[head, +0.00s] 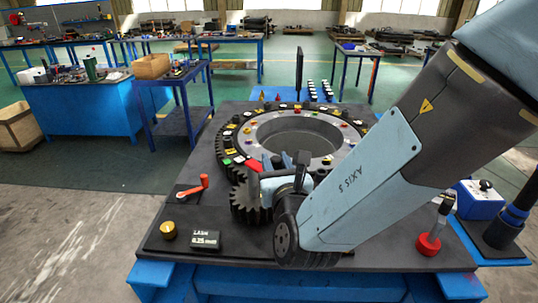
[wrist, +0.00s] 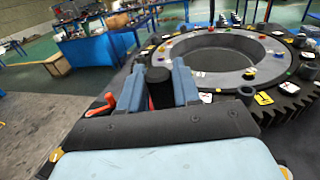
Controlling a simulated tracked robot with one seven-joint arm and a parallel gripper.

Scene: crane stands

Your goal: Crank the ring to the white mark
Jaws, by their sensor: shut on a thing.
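The ring (head: 240,125) is a large dark toothed ring lying flat on the bench, with coloured and white tags on its top. It also shows in the wrist view (wrist: 285,102). White tags (head: 228,134) sit among the others; I cannot tell which is the white mark. A small dark pinion gear (head: 243,197) stands at the ring's near edge, partly behind my arm. My gripper (head: 285,165) is above the pinion. In the wrist view, my gripper (wrist: 158,78) is shut on a dark upright crank handle (wrist: 159,92) between its two blue-grey fingers. The handle's lower part is hidden.
An orange-red lever (head: 195,187) stands left of the pinion. A brass knob (head: 168,230) and a small display box (head: 205,239) lie at the front left. A red-based lever (head: 430,242) is at the right. A thin dark upright panel (head: 299,73) rises behind the ring.

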